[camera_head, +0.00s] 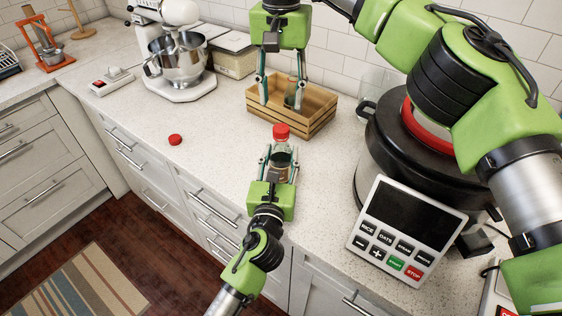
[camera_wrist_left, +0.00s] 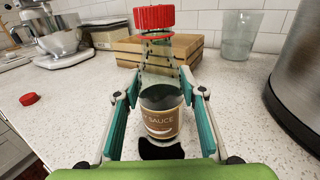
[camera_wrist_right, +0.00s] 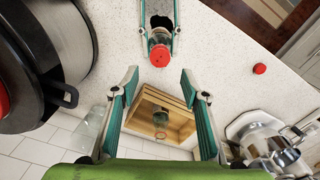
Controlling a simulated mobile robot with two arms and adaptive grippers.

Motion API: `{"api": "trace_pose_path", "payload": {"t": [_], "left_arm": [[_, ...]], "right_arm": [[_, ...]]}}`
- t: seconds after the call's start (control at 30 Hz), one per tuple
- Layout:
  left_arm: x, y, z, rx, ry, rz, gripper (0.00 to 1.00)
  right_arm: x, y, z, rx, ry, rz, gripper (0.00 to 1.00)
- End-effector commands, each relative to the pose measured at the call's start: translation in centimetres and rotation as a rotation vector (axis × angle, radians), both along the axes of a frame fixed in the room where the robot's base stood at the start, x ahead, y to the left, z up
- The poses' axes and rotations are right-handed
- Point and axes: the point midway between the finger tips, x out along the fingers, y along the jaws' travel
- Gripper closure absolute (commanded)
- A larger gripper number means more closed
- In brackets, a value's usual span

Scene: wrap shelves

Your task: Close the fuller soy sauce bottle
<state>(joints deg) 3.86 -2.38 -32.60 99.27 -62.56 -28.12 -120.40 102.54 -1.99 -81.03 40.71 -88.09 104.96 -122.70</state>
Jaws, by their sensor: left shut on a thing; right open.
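A soy sauce bottle (camera_head: 281,149) with dark liquid and a label stands upright on the counter, a red cap (camera_wrist_left: 153,17) on its top. A red ring shows under the cap; I cannot tell how tight the cap is. My left gripper (camera_head: 279,160) is shut around this bottle. A loose red cap (camera_head: 175,140) lies on the counter to the left. A second bottle (camera_wrist_right: 160,118) is inside the wooden crate (camera_head: 267,120); its top looks uncapped. My right gripper (camera_head: 281,103) is open, pointing down above the crate, with nothing held between its fingers.
A large dark cooker (camera_head: 400,160) with a button panel (camera_head: 405,225) stands to the right. A stand mixer (camera_head: 178,60) is at the back left. The counter between the bottle and loose cap is clear.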

Motion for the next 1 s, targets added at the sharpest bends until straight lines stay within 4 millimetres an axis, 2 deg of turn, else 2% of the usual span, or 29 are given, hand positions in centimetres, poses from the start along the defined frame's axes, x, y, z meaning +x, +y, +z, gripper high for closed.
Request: {"api": "trace_pose_path", "payload": {"t": [0.17, 0.6, 0.8, 1.0], "left_arm": [[0.0, 0.0, -0.1, 0.001, 0.002, 0.001, 1.0], [0.0, 0.0, -0.1, 0.001, 0.001, 0.001, 1.0], [0.0, 0.0, -0.1, 0.001, 0.001, 0.001, 1.0], [0.0, 0.0, -0.1, 0.001, 0.001, 0.001, 1.0]], "right_arm": [[0.0, 0.0, -0.7, 0.0, 0.001, -0.002, 0.59], [0.0, 0.0, -6.8, -0.001, 0.002, -0.002, 0.59], [0.0, 0.0, -8.0, 0.001, 0.001, -0.004, 0.59], [0.0, 0.0, -8.0, 0.001, 0.0, -0.004, 0.59]]}}
